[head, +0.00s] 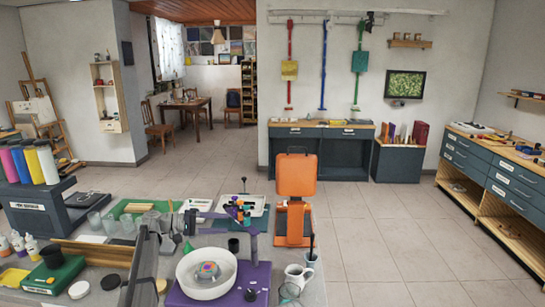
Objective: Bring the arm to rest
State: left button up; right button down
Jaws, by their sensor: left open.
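My left gripper (190,222) shows small above the cluttered worktable (340,294), left of centre. It is open, and I see nothing held between its fingers. It appears near a white tray (258,208) and behind a white bowl (207,273) on a purple base; whether it touches anything is hard to tell. My right gripper is not in view.
Glass jars, a green tray (140,209), bottles (18,243) and a white jug (297,278) crowd the worktable. An orange device (295,190) stands at its far right. Tiled floor (400,235) lies open beyond, with drawer cabinets (490,175) at right.

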pick_arm(q)
jog(key=s+d+f+m+g+y, duration=0.1)
jog(key=s+d+f+g+y, duration=0.15)
jog(key=s+d+f, duration=0.5)
jog(key=s+d+f+m+g+y, duration=0.2)
jog(key=s+d+f+y, duration=0.25)
jog(key=s+d, duration=0.45)
jog(key=s+a+f+m+y+b, duration=0.1)
jog(key=s+f+y, duration=0.3)
jog(key=s, duration=0.7)
jog(key=s+a+f+m+y+b, duration=0.1)
jog(key=s+y, duration=0.5)
jog(key=s, duration=0.6)
jog(key=shift+a+f+m+t, duration=0.35)
jog(key=shift+a+f+m, duration=0.65)
jog(key=shift+f, duration=0.75)
jog(key=shift+a, duration=0.15)
